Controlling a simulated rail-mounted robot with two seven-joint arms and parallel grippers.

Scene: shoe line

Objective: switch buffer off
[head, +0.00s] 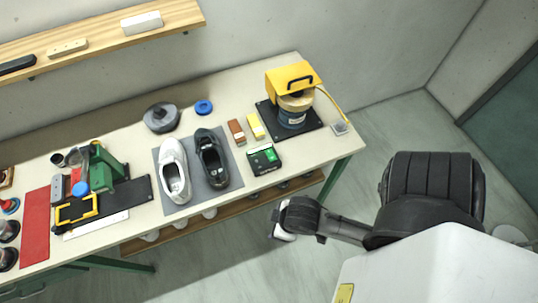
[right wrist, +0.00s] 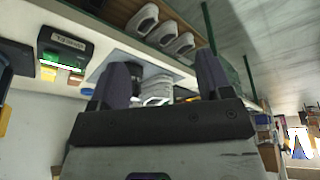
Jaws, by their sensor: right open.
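The buffer (head: 295,110) stands on a black base at the right end of the table in the head view, with a yellow hood and a black handle. A yellow cable runs from it to a small grey plate (head: 340,128) at the table's right edge, possibly its switch; its setting is too small to read. My right gripper (right wrist: 160,75) is open and empty in the right wrist view, fingers apart. In the head view my right arm reaches left, its end in front of the table's front edge, apart from the buffer. My left gripper is not in view.
A black box with a lit green display (head: 264,160) sits at the table's front edge; it also shows in the right wrist view (right wrist: 65,50). Left of it, two shoes stand on a grey mat (head: 195,198). More shoes (right wrist: 162,32) are on the shelf below.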

